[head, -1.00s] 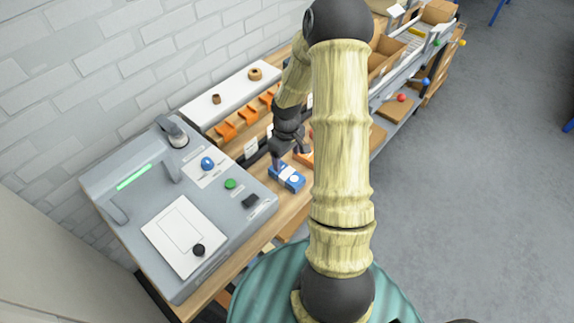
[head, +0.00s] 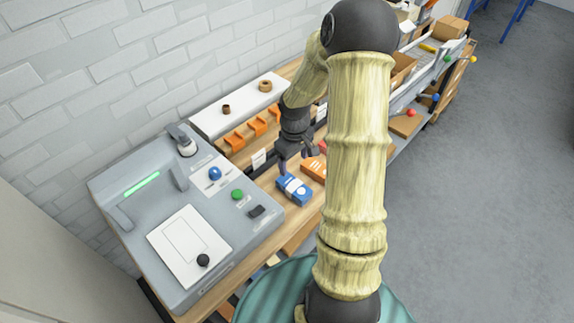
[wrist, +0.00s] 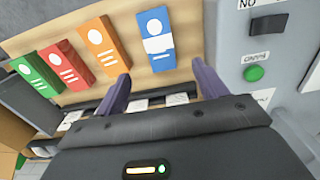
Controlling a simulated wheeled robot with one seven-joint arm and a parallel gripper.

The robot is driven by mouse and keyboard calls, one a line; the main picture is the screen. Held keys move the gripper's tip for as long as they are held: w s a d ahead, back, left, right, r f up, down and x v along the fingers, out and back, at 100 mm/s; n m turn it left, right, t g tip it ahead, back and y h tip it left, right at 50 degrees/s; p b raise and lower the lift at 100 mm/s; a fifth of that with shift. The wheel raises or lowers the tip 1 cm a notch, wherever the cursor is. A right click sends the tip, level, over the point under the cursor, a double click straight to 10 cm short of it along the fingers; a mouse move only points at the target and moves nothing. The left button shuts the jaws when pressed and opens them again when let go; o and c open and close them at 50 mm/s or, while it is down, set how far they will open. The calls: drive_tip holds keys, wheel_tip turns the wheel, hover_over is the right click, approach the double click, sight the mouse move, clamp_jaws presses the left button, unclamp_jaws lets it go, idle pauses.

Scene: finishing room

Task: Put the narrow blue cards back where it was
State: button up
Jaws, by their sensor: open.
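The blue card pack (head: 293,189), with a white band and a white disc, lies on the wooden bench beside the grey machine. In the wrist view the blue pack (wrist: 157,40) lies ahead of my gripper, between the lines of the two fingers and apart from them. My gripper (head: 298,160) is open and empty, just behind the pack in the head view. Its purple fingers (wrist: 160,76) show spread in the wrist view. An orange pack (wrist: 103,46), a red pack (wrist: 66,64) and a green pack (wrist: 36,76) lie in a row left of the blue one, with a gap between orange and blue.
The grey machine (head: 150,233) with a green button (head: 238,194) stands close beside the blue pack. Behind are a white shelf (head: 235,108) and orange holders (head: 257,126). My arm hides part of the bench. Open floor lies to the right.

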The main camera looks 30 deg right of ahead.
drive_tip(key=s+a+r+m+t, duration=0.2)
drive_tip(key=s+a+r+m, duration=0.2)
drive_tip(key=s+a+r, duration=0.7)
drive_tip(key=shift+s+a+r+t, duration=0.15)
drive_tip(key=shift+s+a+t, duration=0.15)
drive_tip(key=shift+s+a, duration=0.55)
